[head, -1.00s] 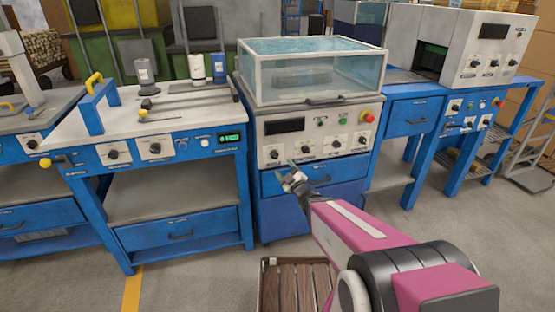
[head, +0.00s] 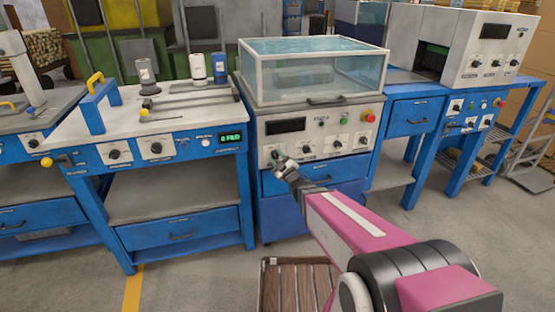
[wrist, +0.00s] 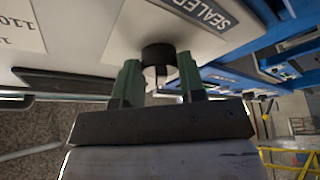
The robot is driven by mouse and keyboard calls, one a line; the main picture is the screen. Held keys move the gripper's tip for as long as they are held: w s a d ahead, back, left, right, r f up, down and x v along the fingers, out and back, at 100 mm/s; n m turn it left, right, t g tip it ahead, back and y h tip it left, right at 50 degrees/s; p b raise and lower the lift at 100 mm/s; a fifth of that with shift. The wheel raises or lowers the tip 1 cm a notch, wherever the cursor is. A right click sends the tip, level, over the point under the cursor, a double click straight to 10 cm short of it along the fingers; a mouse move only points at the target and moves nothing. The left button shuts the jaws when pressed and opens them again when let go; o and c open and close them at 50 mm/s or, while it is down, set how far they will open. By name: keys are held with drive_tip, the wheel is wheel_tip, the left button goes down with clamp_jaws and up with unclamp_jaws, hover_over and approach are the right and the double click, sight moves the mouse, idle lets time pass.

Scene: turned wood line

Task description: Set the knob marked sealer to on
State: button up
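The sealer knob (wrist: 158,56) is a small black knob on a pale panel in the wrist view, beside a label (wrist: 205,12) reading "SEALER". My gripper (wrist: 160,82) has two green fingers, one on each side of the knob and apart. Whether the fingertips touch the knob I cannot tell. In the head view my gripper (head: 278,160) is at the left end of the control panel (head: 318,132) below the glass-topped cabinet, and it hides the leftmost knob there.
The cabinet's panel also carries a dark display (head: 286,126), several more knobs and a red button (head: 371,118). A blue drawer (head: 318,174) is just below. A slatted wooden pallet (head: 290,285) lies on the floor in front.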

drive_tip(key=shift+m, duration=0.5)
drive_tip(key=m+t+h, duration=0.1)
drive_tip(key=m+h, duration=0.1)
drive_tip(key=m, duration=0.3)
drive_tip(key=m+t+h, duration=0.1)
drive_tip(key=m+h, duration=0.2)
drive_tip(key=m, duration=0.2)
drive_tip(key=m+t+h, duration=0.2)
drive_tip(key=m, duration=0.4)
drive_tip(key=shift+s+a+f+h, duration=0.15)
drive_tip(key=shift+a+h, duration=0.2)
drive_tip(key=shift+h, duration=0.05)
drive_tip(key=shift+m, duration=0.3)
drive_tip(key=o, duration=0.9)
drive_tip(key=shift+o, duration=0.2)
drive_tip(key=v, duration=1)
drive_tip(key=shift+s, duration=0.4)
drive_tip(key=shift+d+f, duration=0.1)
drive_tip(key=shift+f, duration=0.05)
